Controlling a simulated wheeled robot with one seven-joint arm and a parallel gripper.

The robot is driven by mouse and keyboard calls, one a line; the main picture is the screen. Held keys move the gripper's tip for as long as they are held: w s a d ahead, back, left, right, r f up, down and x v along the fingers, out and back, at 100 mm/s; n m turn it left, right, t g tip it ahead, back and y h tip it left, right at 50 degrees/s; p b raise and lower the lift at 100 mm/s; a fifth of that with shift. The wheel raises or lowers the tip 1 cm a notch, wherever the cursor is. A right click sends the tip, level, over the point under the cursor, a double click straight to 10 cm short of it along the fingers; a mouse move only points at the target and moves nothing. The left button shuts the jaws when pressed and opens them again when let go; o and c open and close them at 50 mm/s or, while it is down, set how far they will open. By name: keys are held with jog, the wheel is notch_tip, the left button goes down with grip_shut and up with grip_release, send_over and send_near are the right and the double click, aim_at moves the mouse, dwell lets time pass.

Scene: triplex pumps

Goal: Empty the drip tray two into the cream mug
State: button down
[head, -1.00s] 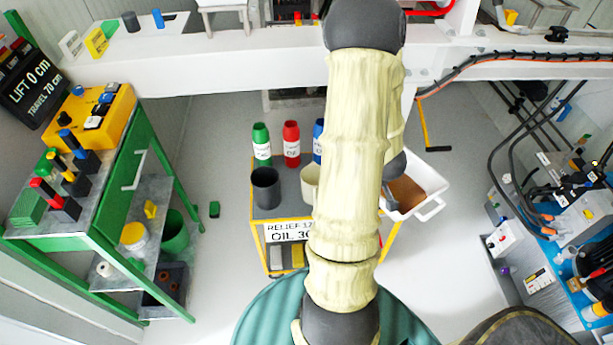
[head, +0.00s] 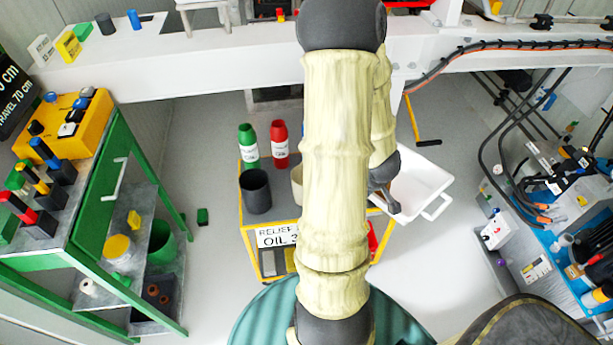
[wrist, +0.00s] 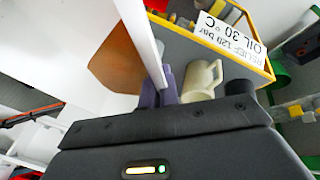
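The white drip tray (head: 425,177) is right of my arm in the head view, its visible inside white. In the wrist view, the tray's white wall (wrist: 143,38) runs down to my gripper (wrist: 165,88), with a brown surface (wrist: 118,62) left of it. My gripper's purple fingers look closed on this wall. In the head view my gripper (head: 385,198) is at the tray's left edge, partly hidden by my arm. The cream mug (wrist: 204,79) is just right of the fingers, upright or not I cannot tell. In the head view the mug (head: 297,180) is mostly behind my arm.
A yellow-framed cart (head: 249,236) carries a dark grey cup (head: 256,191), a green bottle (head: 248,146) and a red bottle (head: 280,144). A green bench (head: 130,165) stands left. Hoses and a blue-edged bench (head: 560,235) are right.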

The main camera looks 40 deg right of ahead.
jog(key=w+g+h+b, duration=0.1)
jog(key=w+a+g+b, duration=0.1)
jog(key=b, duration=0.1)
jog(key=shift+w+a+r+n+g+h, duration=0.15)
jog(key=shift+w+a+n+g+h, duration=0.15)
jog(key=shift+h, duration=0.1)
jog(key=shift+w+a+g+h+b, duration=0.3)
jog(key=shift+w+a+g, duration=0.1)
jog(key=shift+w+g, duration=0.15)
jog(key=shift+w+a+r+n+g+h+p, duration=0.2)
jog(key=shift+w+a+g+h+p, duration=0.15)
jog(key=shift+w+g+p, duration=0.15)
jog(key=shift+w+a+r+n+g+h+p, duration=0.25)
jog(key=shift+w+a+g, duration=0.1)
jog(key=shift+w, duration=0.25)
jog(key=shift+w, duration=0.2)
